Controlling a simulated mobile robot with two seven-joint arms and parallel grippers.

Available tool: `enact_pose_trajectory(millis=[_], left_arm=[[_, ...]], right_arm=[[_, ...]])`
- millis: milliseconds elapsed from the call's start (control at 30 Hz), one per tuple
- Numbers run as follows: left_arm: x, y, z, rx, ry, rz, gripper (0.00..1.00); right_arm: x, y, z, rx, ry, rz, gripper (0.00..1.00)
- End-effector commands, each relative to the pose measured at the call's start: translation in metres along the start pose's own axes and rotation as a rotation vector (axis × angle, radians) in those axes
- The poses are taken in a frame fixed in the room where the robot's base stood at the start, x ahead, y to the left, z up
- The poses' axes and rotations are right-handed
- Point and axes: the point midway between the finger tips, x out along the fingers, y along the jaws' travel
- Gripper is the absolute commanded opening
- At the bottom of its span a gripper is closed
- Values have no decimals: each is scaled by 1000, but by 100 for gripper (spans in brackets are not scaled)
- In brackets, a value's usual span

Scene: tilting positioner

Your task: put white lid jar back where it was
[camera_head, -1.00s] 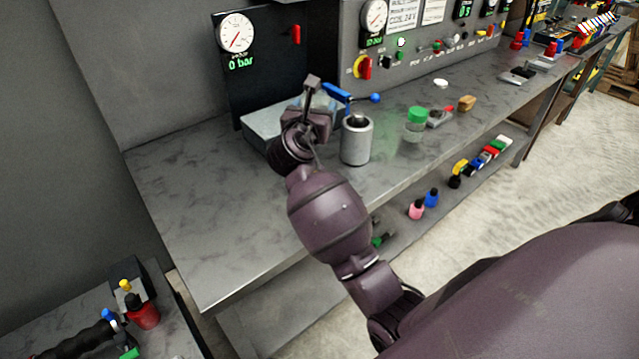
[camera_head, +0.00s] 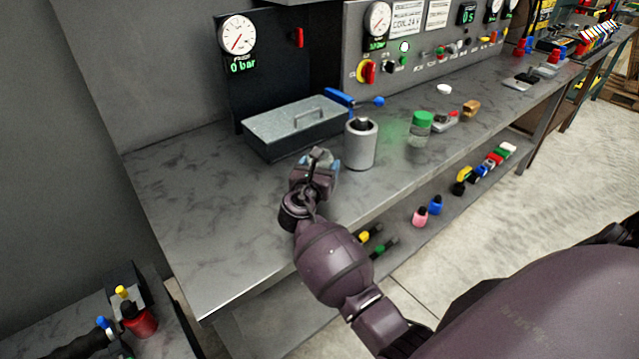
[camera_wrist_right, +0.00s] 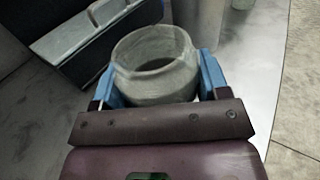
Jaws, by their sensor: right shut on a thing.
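My right gripper (camera_head: 318,165) is low over the front part of the bench, left of the grey cylinder. In the right wrist view its blue fingers (camera_wrist_right: 160,80) are shut on a pale, greyish jar (camera_wrist_right: 155,62), one on each side. The jar's top looks like an open round mouth, and I see no white lid on it. In the head view the gripper mostly hides the jar. A small white disc (camera_head: 444,89), perhaps a lid, lies on the bench further back. A clear jar with a green lid (camera_head: 420,127) stands right of the cylinder. My left gripper is not in view.
A grey metal box with a handle (camera_head: 290,125) stands behind my right gripper. The grey cylinder (camera_head: 361,146) is close on its right, with a blue lever (camera_head: 350,99) behind. The bench's left part is bare. Small bottles stand on the lower shelf.

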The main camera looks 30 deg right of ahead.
Motion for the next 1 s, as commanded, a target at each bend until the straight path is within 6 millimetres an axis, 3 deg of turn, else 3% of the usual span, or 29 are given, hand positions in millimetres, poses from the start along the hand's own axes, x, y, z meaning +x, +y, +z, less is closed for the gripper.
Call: enact_pose_trajectory(millis=[400, 867, 900, 1000], left_arm=[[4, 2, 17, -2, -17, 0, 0], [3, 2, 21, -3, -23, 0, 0], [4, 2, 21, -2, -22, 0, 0], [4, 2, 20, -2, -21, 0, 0]], right_arm=[[0, 0, -44, -3, 1, 1, 39], [0, 0, -49, 0, 0, 1, 39], [0, 0, -50, -1, 0, 0, 70], [0, 0, -49, 0, 0, 0, 85]])
